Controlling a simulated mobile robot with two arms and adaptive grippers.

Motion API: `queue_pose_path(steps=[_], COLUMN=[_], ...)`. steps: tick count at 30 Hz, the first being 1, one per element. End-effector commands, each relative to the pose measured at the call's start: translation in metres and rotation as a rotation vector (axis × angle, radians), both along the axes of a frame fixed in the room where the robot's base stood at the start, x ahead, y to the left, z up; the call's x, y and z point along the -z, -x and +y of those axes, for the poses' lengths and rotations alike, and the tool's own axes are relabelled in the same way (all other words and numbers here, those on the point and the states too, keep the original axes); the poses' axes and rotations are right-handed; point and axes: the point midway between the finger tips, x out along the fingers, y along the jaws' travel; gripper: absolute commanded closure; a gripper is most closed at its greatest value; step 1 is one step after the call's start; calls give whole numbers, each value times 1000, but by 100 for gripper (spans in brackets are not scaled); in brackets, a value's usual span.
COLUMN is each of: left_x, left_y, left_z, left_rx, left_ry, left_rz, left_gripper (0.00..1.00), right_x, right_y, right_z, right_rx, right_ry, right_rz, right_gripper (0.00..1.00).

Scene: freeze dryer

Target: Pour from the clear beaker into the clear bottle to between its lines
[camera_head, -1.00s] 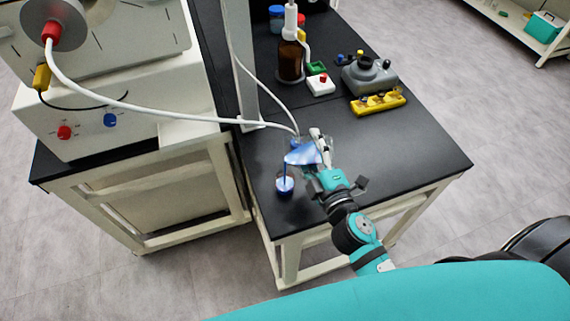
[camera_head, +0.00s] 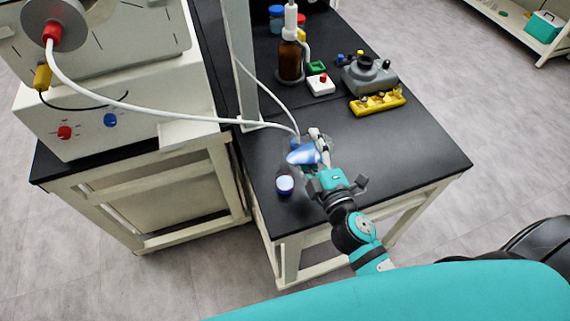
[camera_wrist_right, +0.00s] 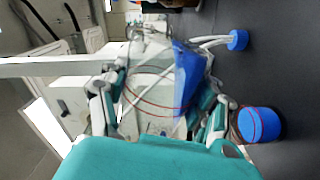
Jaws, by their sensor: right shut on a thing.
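My right gripper (camera_head: 320,158) is shut on the clear beaker (camera_head: 302,156), which holds blue liquid and is tilted. In the right wrist view the beaker (camera_wrist_right: 150,88) is between the fingers, with thin red lines across it and the blue liquid along its right side. The clear bottle (camera_head: 285,185) stands upright on the black table, just left of and below the beaker in the head view, with blue liquid in it. The bottle (camera_wrist_right: 258,124) also shows at the right in the wrist view, with a red line; its level against the lines cannot be told. My left gripper is not in view.
A blue-capped piece (camera_head: 295,142) with white tubing is right behind the beaker. A grey post (camera_head: 240,70) rises at the table's left. A brown bottle (camera_head: 290,58), a grey device (camera_head: 368,75) and a yellow rack (camera_head: 377,101) stand farther back. The table's right front is clear.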

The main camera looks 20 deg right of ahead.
Motion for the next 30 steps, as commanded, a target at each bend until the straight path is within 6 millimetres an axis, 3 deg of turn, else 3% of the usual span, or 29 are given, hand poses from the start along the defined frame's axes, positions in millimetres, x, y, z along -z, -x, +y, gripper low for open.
queue_pose_path(steps=[3,8,13,17,30], left_x=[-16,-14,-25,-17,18], left_y=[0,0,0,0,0], left_z=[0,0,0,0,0], left_rx=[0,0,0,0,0], left_ry=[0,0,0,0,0], left_rz=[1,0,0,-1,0], left_gripper=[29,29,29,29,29], right_x=[-15,-11,-19,0,60], right_y=[0,0,0,0,-1], right_z=[-3,-3,-2,-6,-26], right_rx=[4,1,2,3,0], right_ry=[-286,-342,-470,-647,-915], right_rz=[7,10,14,23,33], right_gripper=[75,75,75,75,75])
